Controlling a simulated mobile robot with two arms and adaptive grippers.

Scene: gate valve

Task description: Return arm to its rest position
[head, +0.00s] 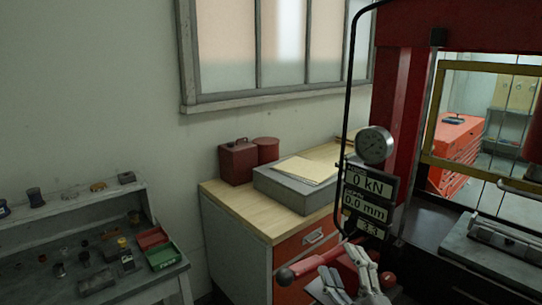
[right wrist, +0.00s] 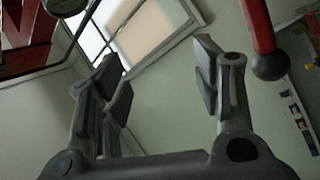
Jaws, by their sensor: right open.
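My right gripper (head: 343,270) is at the bottom of the head view, in front of the red press frame (head: 405,95). In the right wrist view my right gripper (right wrist: 160,80) is open, with nothing between its fingers. A red lever with a ball end (head: 308,265) is close by at its left in the head view. The lever also shows at the upper right of the right wrist view (right wrist: 258,28), apart from the fingers. The valve's gate is not clearly seen. My left gripper is in neither view.
A dial gauge (head: 375,145) and readout panels (head: 368,187) hang on the press just above my right gripper. A wooden-topped cabinet (head: 255,217) stands behind. A bench with small parts (head: 150,288) is at the left. The wall and window (head: 275,40) are farther back.

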